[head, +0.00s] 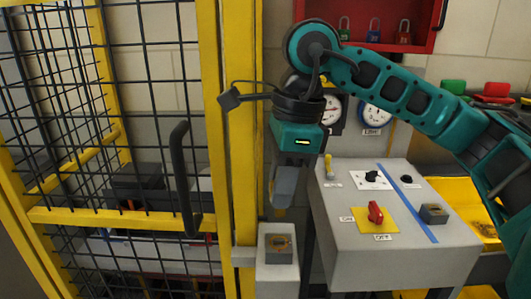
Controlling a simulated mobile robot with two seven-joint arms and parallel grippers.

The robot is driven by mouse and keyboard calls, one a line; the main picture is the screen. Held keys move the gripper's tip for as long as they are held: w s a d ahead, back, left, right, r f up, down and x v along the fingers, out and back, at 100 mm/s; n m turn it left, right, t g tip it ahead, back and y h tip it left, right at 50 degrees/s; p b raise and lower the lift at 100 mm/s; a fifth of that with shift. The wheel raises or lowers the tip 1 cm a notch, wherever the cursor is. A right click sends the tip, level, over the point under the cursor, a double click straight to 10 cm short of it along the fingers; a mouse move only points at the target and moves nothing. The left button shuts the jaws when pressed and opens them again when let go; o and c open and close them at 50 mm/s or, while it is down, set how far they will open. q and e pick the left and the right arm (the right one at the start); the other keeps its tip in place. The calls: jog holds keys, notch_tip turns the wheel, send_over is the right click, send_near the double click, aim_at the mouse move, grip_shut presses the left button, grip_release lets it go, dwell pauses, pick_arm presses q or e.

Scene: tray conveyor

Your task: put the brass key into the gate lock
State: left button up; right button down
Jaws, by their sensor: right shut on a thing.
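My right gripper (283,188) points down in front of the yellow gate post, above the gate lock. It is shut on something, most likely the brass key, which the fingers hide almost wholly. The gate lock (279,256) is a pale grey box with a dark square face and a brassy mark, low beside the post. A clear gap shows between the fingertips and the lock. My left gripper is out of view.
The yellow-framed mesh gate (108,215) with a black handle (181,170) is at left. A grey console (365,252) with a red switch (375,212), knobs and a dark square block (433,213) stands at right. Padlocks hang in a red cabinet (386,47) behind my right arm.

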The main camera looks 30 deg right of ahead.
jog(key=shift+w+d+r+m, duration=0.15)
jog(key=shift+w+r+m, duration=0.25)
jog(key=shift+m, duration=0.5)
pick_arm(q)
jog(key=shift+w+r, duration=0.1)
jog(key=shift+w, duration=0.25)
pick_arm(e)
jog(key=shift+s, duration=0.15)
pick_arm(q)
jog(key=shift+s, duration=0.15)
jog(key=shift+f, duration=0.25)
pick_arm(e)
jog(key=shift+f, duration=0.2)
notch_tip(320, 180, down, 4)
jog(key=b, duration=0.4)
jog(key=shift+f+b, duration=0.25)
jog(key=shift+b, duration=0.05)
jog(key=shift+f+b, duration=0.3)
jog(key=shift+f, duration=0.1)
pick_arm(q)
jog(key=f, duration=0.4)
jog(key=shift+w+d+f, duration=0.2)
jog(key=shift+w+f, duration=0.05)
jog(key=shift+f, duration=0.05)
